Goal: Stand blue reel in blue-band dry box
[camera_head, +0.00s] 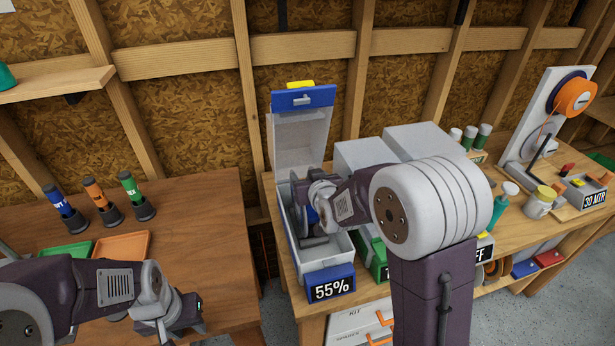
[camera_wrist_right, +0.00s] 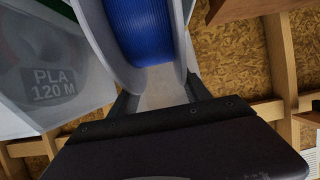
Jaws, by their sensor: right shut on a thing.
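The blue-band dry box (camera_head: 345,246) stands on the right bench with its clear lid (camera_head: 300,140) swung up, a blue band along the lid's top, and a 55% display on its front. My right gripper (camera_head: 313,222) reaches into the open box from the right. It is shut on the blue reel (camera_head: 311,214), which is mostly hidden by the arm in the head view. In the right wrist view the reel (camera_wrist_right: 145,30) shows blue filament between pale flanges, close to the fingers. Whether the reel touches the box floor cannot be seen. My left gripper (camera_head: 190,318) is over the left bench; its fingers are unclear.
Closed boxes (camera_head: 418,140) stand right of the open one, partly behind my right arm. A reel winder with an orange reel (camera_head: 574,97) is at the far right. A gap separates the benches.

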